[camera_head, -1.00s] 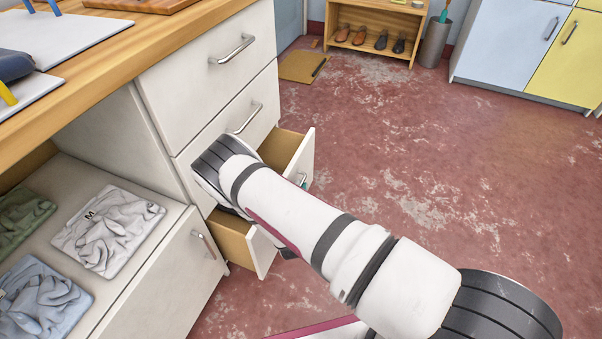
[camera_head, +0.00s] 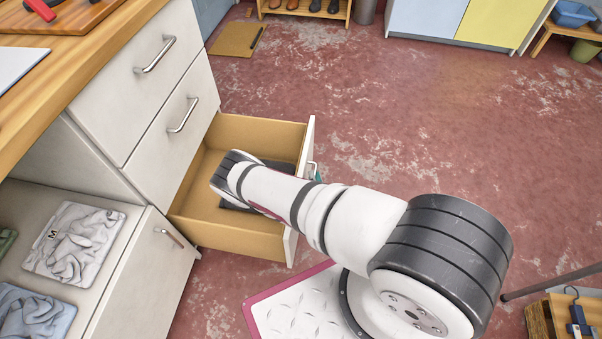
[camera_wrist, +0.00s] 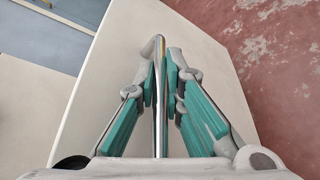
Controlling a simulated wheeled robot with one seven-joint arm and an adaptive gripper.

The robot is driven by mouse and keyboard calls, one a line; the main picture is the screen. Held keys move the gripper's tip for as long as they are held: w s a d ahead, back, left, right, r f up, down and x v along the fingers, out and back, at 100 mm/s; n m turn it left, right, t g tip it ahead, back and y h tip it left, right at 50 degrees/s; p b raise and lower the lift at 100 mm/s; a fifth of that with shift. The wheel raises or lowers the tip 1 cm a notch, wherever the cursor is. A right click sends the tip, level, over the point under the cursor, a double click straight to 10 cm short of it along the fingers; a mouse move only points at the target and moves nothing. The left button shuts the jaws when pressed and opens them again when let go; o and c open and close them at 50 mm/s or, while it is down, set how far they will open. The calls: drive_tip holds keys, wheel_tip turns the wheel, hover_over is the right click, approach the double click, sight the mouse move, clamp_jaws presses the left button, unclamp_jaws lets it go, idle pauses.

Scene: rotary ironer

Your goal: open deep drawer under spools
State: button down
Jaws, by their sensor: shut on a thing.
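The deep drawer (camera_head: 262,131) is the lowest of the white drawer stack and stands far out, its wooden inside open to view. A dark flat shape shows inside it beside my arm; I cannot tell what it is. My arm reaches across the drawer to its front. My gripper (camera_wrist: 160,82) is shut on the drawer's metal bar handle (camera_wrist: 159,125), teal finger pads on both sides of the bar. In the head view only a bit of the handle and a teal fingertip show past the white front. No spools are in view.
Two upper drawers with bar handles (camera_head: 155,54) (camera_head: 183,115) are shut. Left of the stack, folded grey (camera_head: 75,243) and blue cloths lie on a low shelf. A wooden crate (camera_head: 560,318) stands at lower right. The red floor right of the drawer is wide and clear.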

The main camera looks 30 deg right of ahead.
drive_tip(key=shift+s+d, duration=0.45)
drive_tip(key=shift+d, duration=0.05)
drive_tip(key=shift+f, duration=0.1)
drive_tip(key=c, duration=1.7)
unclamp_jaws()
drive_tip(key=v, duration=1.2)
